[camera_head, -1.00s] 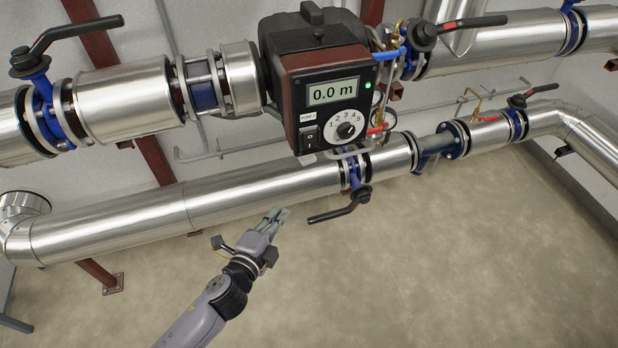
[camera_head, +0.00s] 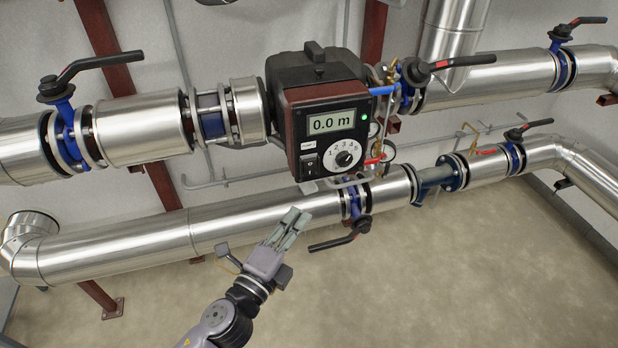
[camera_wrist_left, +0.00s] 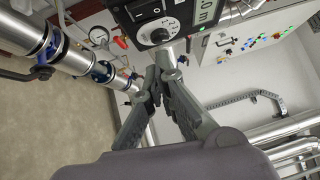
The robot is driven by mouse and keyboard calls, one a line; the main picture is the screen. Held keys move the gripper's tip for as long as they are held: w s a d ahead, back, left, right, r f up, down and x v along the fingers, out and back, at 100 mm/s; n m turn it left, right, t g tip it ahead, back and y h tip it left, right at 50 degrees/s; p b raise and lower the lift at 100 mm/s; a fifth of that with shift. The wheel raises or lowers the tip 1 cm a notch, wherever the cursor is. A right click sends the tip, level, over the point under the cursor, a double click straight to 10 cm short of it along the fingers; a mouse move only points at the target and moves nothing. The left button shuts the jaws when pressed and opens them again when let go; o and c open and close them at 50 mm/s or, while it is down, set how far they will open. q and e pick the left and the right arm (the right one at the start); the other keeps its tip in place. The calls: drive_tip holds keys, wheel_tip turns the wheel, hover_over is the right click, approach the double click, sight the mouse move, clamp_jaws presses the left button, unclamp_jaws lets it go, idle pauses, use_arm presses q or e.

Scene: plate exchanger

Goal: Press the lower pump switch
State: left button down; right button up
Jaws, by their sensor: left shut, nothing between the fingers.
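The pump unit (camera_head: 330,112) is a dark red and black box on the upper pipe, with a display reading 0.0 m and a lit green light. Its black rocker switch (camera_head: 309,162) is at the lower left of the front panel, left of the numbered dial (camera_head: 347,154). My left gripper (camera_head: 293,218) is shut and empty, below the switch and apart from the panel, in front of the lower pipe (camera_head: 220,222). In the left wrist view the gripper fingers (camera_wrist_left: 162,68) point toward the panel, just below the dial (camera_wrist_left: 157,34). My right gripper is not in view.
A black-handled valve (camera_head: 345,238) on the lower pipe is close to the right of my left gripper. A pressure gauge (camera_head: 387,152) and a red-handled tap (camera_head: 375,160) sit right of the panel. The floor (camera_head: 440,270) below is clear.

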sight(310, 167)
use_arm(q)
drive_tip(key=shift+w+a+p+x, duration=0.2)
drive_tip(key=shift+a+p+x, duration=0.15)
drive_tip(key=shift+x, duration=1.45)
drive_tip(key=shift+w+a+p+x, duration=0.2)
drive_tip(key=shift+a+x, duration=0.25)
drive_tip(key=shift+x, duration=1.4)
drive_tip(key=shift+w+a+p+x, duration=0.2)
drive_tip(key=shift+a+p+x, duration=0.15)
drive_tip(key=shift+x, duration=1.45)
drive_tip(key=p, duration=0.1)
drive_tip(key=r+p, duration=0.1)
drive_tip(key=p, duration=0.1)
drive_tip(key=shift+w+a+r+g, duration=0.1)
drive_tip(key=shift+w+a+g, duration=0.05)
drive_tip(key=shift+w+g, duration=0.15)
drive_tip(key=shift+f+n, duration=0.3)
drive_tip(key=shift+f, duration=0.1)
drive_tip(key=shift+s, duration=0.1)
